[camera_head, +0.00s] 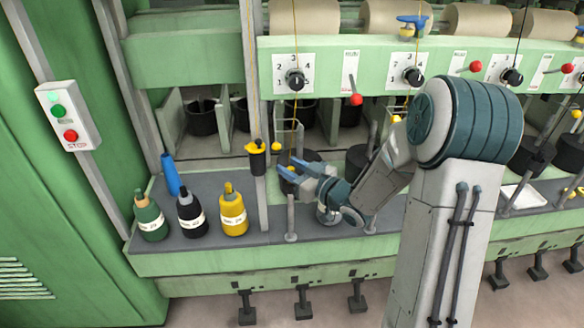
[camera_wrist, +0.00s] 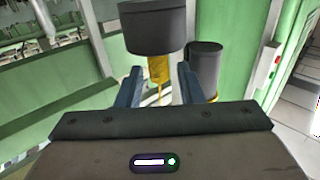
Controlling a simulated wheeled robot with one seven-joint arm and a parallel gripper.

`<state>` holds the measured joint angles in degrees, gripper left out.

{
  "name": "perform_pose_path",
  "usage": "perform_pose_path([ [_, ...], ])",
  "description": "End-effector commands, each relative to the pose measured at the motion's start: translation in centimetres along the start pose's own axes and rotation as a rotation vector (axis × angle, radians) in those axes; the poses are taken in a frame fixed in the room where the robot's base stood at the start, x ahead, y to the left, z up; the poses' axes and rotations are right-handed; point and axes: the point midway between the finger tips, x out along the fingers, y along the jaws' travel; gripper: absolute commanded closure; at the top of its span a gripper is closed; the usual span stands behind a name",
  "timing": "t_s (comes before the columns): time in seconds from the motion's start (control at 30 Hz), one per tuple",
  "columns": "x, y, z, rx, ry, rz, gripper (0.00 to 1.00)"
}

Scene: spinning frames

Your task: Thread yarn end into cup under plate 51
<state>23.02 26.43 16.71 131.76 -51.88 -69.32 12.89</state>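My gripper (camera_head: 290,168) reaches left from my arm beside a thin yellow yarn (camera_head: 295,122) hanging from the panel. Its two blue fingers also show in the wrist view (camera_wrist: 160,84), apart from each other. A yellow piece (camera_wrist: 158,70) with a thin yellow strand below it shows in the gap between them; I cannot tell whether it touches either finger. A dark cup (camera_wrist: 153,28) stands above that piece in the wrist picture, with a second dark cup (camera_wrist: 205,68) to its right. A dark cup (camera_head: 308,160) is partly hidden behind my gripper in the head view. Plate 51 cannot be read.
Green (camera_head: 149,215), black (camera_head: 191,214) and yellow (camera_head: 233,210) bottles stand left on the grey shelf (camera_head: 262,238). A post with a yellow-topped black holder (camera_head: 256,155) stands close left of my gripper. Dials (camera_head: 295,80) and a red-knobbed lever (camera_head: 355,99) are above.

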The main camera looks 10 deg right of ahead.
Motion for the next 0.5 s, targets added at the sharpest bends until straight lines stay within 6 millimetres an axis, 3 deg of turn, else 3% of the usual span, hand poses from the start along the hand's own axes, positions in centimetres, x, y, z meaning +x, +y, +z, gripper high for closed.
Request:
perform_pose_path([
  [0.33, -0.2, 0.0, 0.0, 0.0, 0.0, 0.001, 0.59],
  [0.5, -2.3, 0.1, 0.1, -0.001, -0.001, 0.003, 0.59],
])
